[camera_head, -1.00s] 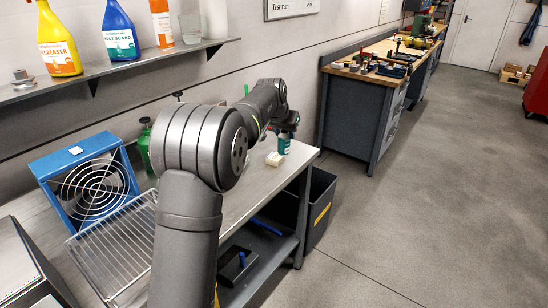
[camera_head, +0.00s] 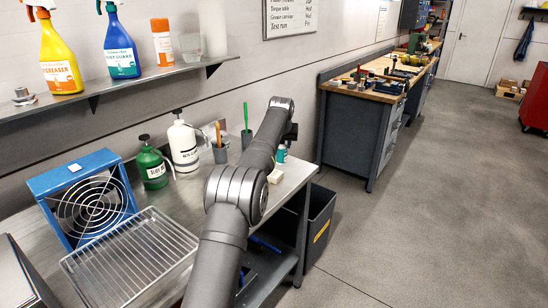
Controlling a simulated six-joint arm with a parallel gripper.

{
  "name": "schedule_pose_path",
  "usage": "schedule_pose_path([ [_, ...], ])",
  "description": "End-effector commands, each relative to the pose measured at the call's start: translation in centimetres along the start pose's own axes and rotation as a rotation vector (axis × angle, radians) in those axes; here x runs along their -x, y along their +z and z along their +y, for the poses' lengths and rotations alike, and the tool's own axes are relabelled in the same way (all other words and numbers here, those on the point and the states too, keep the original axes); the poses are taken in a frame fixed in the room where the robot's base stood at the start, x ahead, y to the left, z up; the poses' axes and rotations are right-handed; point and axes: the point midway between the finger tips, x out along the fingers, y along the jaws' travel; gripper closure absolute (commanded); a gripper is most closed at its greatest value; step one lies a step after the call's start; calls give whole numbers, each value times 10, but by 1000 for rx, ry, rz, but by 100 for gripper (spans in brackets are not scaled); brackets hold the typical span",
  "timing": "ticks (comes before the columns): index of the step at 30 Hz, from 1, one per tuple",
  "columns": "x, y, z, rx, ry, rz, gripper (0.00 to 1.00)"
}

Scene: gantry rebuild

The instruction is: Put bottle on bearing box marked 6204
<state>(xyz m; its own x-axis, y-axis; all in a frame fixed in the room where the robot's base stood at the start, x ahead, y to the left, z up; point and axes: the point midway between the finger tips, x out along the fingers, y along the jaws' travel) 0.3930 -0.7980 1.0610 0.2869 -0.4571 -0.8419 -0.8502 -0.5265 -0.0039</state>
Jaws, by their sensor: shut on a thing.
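A small teal bottle (camera_head: 281,154) shows past the far end of my arm, above the right end of the steel bench. My gripper (camera_head: 289,136) is dark and small at the arm's end, mostly hidden by the wrist, and is shut on the bottle. A pale cream box (camera_head: 275,176) lies on the bench just below and in front of the bottle, partly covered by my arm. No marking on it is legible. I cannot tell how far the bottle is from the box.
A wire rack (camera_head: 130,255), a blue fan (camera_head: 90,200), a green bottle (camera_head: 152,165), a white pump bottle (camera_head: 184,145) and a tool cup (camera_head: 220,150) stand on the bench (camera_head: 190,205). A shelf (camera_head: 130,82) of spray bottles hangs above. A dark bin (camera_head: 318,225) stands at the bench's right end.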

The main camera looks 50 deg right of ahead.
Motion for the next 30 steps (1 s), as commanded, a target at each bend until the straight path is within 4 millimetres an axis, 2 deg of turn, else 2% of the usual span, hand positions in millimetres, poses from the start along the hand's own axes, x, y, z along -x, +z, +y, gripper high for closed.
schedule_pose_path([
  [1,-10,-1,-10,3,-2,0,86],
  [3,-18,-3,-18,1,0,2,86],
  [8,-28,-6,-29,1,1,2,86],
  [11,-32,-4,-30,0,1,0,86],
  [19,-61,15,-30,-1,1,0,86],
  [30,-65,17,-30,-1,1,1,86],
])
